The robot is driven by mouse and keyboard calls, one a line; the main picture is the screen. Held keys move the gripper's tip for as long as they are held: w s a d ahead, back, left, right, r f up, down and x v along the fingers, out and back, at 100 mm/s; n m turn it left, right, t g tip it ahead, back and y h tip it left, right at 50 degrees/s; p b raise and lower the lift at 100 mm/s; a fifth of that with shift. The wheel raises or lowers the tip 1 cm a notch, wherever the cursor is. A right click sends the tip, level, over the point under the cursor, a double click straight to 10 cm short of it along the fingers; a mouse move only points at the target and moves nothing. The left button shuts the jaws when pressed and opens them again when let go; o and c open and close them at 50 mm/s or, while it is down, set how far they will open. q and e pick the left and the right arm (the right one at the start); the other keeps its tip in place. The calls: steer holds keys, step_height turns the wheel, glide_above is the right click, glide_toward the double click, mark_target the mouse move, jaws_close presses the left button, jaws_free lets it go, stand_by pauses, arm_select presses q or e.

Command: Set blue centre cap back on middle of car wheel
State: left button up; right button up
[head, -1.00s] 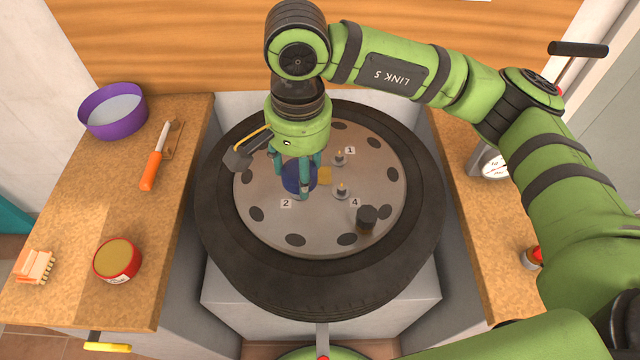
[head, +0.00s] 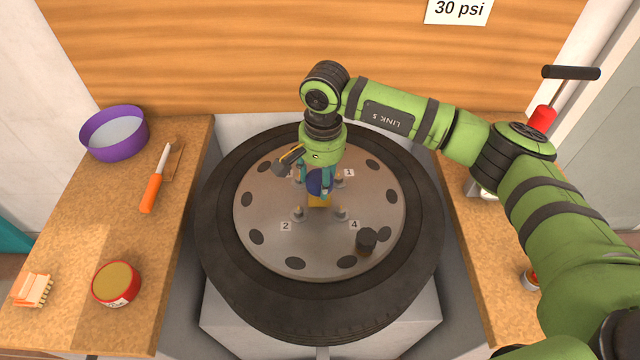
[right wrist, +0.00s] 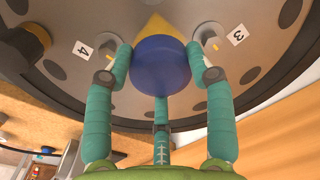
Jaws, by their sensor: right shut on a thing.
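The car wheel (head: 270,245) lies flat, its grey disc ringed with dark holes and bearing several numbered studs. My right gripper (head: 318,188) reaches down over the middle of the disc, fingers shut around the blue centre cap (head: 318,182). In the right wrist view the round blue cap (right wrist: 160,65) sits between the teal fingers (right wrist: 160,80). A yellow patch (head: 317,202) shows at the disc's middle, partly behind the cap; its corner also shows in the wrist view (right wrist: 158,24). Whether the cap touches the disc is hidden. My left gripper is out of view.
A black knob-like piece (head: 367,240) stands on the disc near label 4. A sign (head: 459,11) hangs behind.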

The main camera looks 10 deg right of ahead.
mark_target(320, 187)
step_height(320, 187, down, 3)
steer(key=shift+s+f+p, duration=0.1)
steer(key=shift+f+p, duration=0.05)
steer(key=shift+p, duration=0.5)
steer(key=shift+f, duration=0.25)
steer(key=shift+f, duration=0.1)
steer(key=shift+f+b, duration=0.1)
steer(key=shift+b, duration=0.2)
steer(key=o, duration=0.9)
steer(key=shift+c, duration=0.2)
